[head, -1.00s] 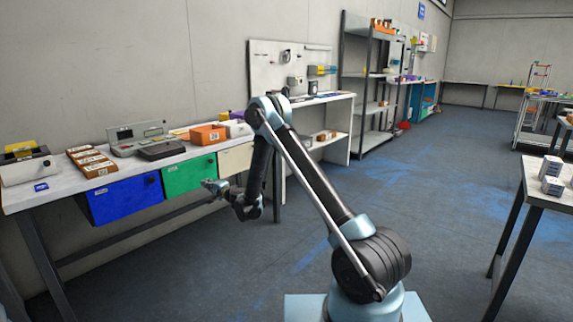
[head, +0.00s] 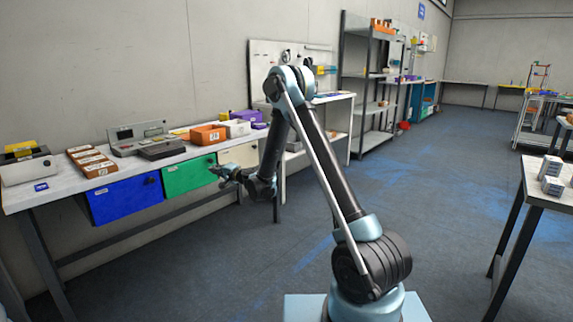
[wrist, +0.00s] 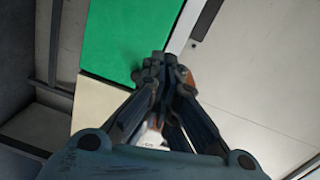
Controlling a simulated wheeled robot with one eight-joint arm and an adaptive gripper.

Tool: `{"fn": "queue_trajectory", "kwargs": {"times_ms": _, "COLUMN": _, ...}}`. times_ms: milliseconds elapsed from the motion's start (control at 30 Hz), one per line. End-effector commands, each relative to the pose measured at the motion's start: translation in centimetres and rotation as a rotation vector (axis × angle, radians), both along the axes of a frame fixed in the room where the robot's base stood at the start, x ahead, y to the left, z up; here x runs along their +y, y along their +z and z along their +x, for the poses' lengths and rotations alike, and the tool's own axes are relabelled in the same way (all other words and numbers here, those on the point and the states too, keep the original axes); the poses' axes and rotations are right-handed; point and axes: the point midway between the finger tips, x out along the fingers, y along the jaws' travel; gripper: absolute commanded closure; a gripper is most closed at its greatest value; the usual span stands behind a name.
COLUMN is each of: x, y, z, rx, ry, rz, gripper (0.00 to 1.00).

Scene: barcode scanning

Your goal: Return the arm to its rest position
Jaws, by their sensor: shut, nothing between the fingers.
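My arm stands folded over the floor in front of the workbench in the head view, its elbow raised high. My gripper (head: 219,171) is at the left end of the forearm, in front of the green drawer (head: 186,177) and the cream drawer (head: 238,157). In the wrist view my gripper (wrist: 160,62) has its fingers together with nothing between them. The green drawer (wrist: 125,35) and the cream drawer (wrist: 95,105) show beyond the fingers. The gap between fingers and drawer fronts cannot be told exactly.
The workbench (head: 60,193) along the left wall has a blue drawer (head: 125,199) and carries brown boxes (head: 92,163), an orange bin (head: 208,135) and a grey device (head: 138,138). A table (head: 545,190) with small boxes stands at the right. The floor between is clear.

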Motion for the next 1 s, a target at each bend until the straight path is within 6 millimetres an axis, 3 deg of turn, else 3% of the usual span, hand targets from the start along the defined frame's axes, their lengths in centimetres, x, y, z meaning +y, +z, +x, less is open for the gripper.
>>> {"fn": "queue_trajectory", "kwargs": {"times_ms": 200, "x": -3.8, "y": 4.7, "z": -1.5, "rx": -0.042, "ry": 0.035, "rz": -0.112, "gripper": 1.0}}
{"fn": "queue_trajectory", "kwargs": {"times_ms": 500, "x": -9.3, "y": 9.3, "z": -4.8, "rx": -0.079, "ry": 0.081, "rz": -0.275, "gripper": 1.0}}
{"fn": "queue_trajectory", "kwargs": {"times_ms": 1000, "x": -19.8, "y": 12.9, "z": -13.1, "rx": -0.078, "ry": 0.149, "rz": -0.56, "gripper": 1.0}}
